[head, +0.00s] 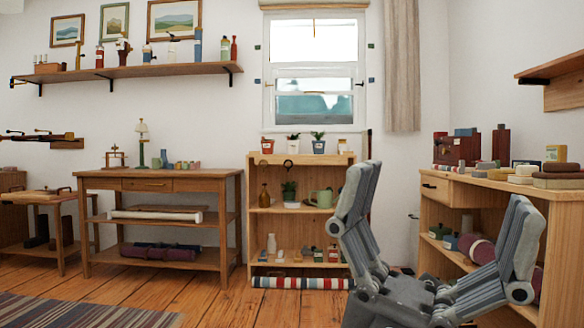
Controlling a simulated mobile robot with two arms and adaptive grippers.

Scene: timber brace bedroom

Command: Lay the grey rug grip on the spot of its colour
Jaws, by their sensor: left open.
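My left gripper (443,192) is in the lower right of the head view, with its two grey fingers spread wide and pointing up. Nothing is between the fingers. It stands in front of the wooden cabinet (456,218) at the right, hiding part of its front and shelves. Small flat pieces in beige, brown and dark tones lie on the cabinet's top. I cannot tell whether one of them is the grey rug grip, and I make out no grey spot. My right gripper is not in view.
A low bookcase (257,239) with pots and jars stands under the window. A wooden side table (157,185) with a lamp (141,141) is left of it. A striped rug (75,312) lies at the lower left. The plank floor (210,305) between is clear.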

